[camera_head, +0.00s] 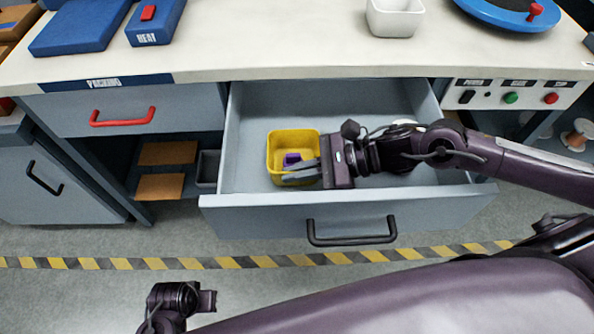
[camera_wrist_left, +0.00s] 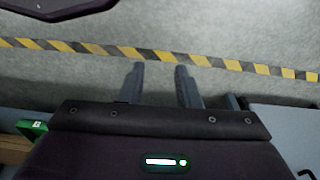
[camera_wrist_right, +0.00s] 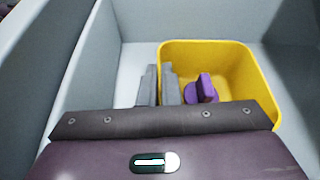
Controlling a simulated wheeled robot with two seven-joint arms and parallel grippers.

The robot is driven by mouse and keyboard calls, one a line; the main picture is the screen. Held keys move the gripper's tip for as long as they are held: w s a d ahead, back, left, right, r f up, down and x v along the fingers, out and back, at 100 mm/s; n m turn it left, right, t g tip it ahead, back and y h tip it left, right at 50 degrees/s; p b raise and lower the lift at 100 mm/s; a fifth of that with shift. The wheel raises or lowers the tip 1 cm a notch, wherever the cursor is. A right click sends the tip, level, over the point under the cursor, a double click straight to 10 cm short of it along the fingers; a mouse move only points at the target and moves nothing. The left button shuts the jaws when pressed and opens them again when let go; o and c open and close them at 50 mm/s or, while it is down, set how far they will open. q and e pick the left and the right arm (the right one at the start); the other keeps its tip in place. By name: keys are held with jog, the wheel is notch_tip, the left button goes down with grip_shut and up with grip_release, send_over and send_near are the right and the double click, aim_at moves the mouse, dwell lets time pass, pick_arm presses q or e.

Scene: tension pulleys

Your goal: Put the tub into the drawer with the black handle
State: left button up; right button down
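The yellow tub (camera_head: 273,154) with a purple piece (camera_head: 291,158) in it is inside the open drawer (camera_head: 245,215) with the black handle (camera_head: 350,238). The tub looks about upright; I cannot tell whether it touches the drawer floor. My right gripper (camera_head: 302,171) reaches into the drawer from the right. In the right wrist view, its fingers (camera_wrist_right: 160,86) straddle the wall of the tub (camera_wrist_right: 245,75), one outside and one inside, closed up on it. My left gripper (camera_wrist_left: 160,80) is open and empty above the floor, in front of the bench.
A shut drawer with a red handle (camera_head: 122,117) is at the left. The worktop (camera_head: 270,55) above holds blue boxes (camera_head: 80,25), a white container (camera_head: 395,16) and a blue round plate (camera_head: 510,10). Buttons (camera_head: 511,98) sit on the panel at right. The drawer has free room left and behind the tub.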

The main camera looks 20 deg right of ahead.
pick_arm(q)
jog(key=shift+s, duration=0.1)
dwell(0.3)
pick_arm(e)
jog(key=shift+f, duration=0.15)
jog(key=c, duration=2)
grip_release()
jog(key=o, duration=0.4)
jog(key=shift+c, duration=0.2)
pick_arm(q)
jog(key=shift+r, duration=0.7)
